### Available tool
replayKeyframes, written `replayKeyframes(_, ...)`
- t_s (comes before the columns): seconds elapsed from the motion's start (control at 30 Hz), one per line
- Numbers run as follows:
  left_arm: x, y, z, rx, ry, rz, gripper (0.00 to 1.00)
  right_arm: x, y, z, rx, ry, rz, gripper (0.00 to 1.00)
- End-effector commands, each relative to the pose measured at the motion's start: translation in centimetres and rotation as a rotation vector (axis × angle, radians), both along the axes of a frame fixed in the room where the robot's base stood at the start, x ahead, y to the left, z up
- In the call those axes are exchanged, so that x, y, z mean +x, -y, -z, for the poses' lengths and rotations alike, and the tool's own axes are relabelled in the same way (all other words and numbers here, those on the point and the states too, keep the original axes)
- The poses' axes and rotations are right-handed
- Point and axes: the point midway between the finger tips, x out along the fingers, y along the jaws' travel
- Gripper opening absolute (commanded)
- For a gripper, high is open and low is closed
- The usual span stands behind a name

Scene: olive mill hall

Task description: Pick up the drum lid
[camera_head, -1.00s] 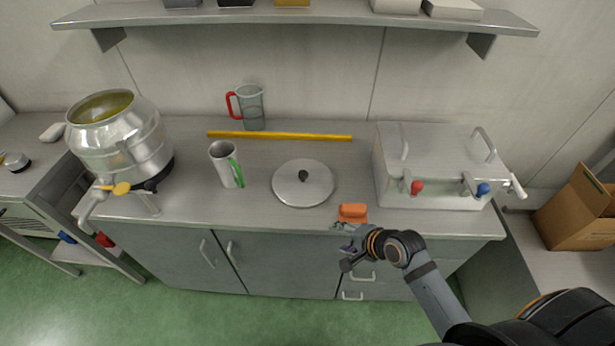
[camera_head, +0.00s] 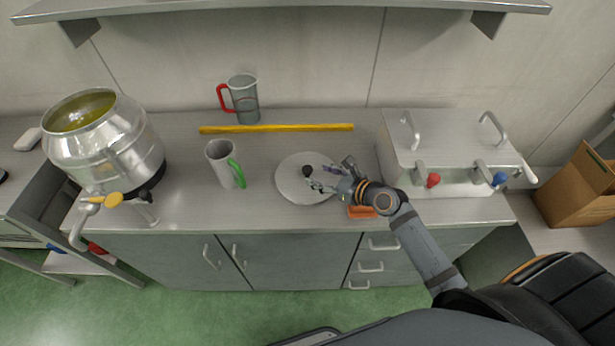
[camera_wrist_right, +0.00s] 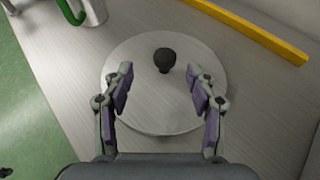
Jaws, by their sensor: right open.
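The drum lid (camera_head: 292,190) is a round, flat metal disc lying on the steel counter, with a black knob (camera_head: 308,170) at its middle. In the right wrist view the lid (camera_wrist_right: 150,110) fills the centre, and its knob (camera_wrist_right: 164,60) stands ahead of the fingertips. My right gripper (camera_head: 325,178) is over the lid's right part, its fingers pointing at the knob. In the right wrist view the gripper (camera_wrist_right: 160,85) is open and empty, with the knob just beyond the gap between its two fingers. My left gripper is in no view.
A cup with a green handle (camera_head: 222,164) stands left of the lid. A yellow bar (camera_head: 276,128) lies behind it, near a red-handled jug (camera_head: 243,100). An orange block (camera_head: 361,212) is partly hidden under my right arm. A metal box (camera_head: 445,150) stands right.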

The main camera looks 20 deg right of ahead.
Motion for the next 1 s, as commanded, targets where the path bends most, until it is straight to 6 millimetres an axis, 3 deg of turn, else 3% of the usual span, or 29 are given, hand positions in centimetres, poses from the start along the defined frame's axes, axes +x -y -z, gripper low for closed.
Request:
replayKeyframes(0.1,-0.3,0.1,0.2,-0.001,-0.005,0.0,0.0,1.3,-0.7,0.6,0.001,0.0,0.0,0.57)
replayKeyframes(0.33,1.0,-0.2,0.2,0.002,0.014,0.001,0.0,2.1,-1.0,1.3,-0.001,0.0,0.0,0.57)
replayKeyframes(0.6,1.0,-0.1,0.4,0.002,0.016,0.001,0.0,5.5,-2.3,3.4,-0.002,0.001,-0.001,0.57)
replayKeyframes(0.87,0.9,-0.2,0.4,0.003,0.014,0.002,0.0,5.7,-2.4,3.7,-0.004,0.0,-0.002,0.57)
replayKeyframes(1.0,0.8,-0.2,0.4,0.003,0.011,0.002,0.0,5.7,-2.4,3.7,-0.004,0.0,-0.002,0.4)
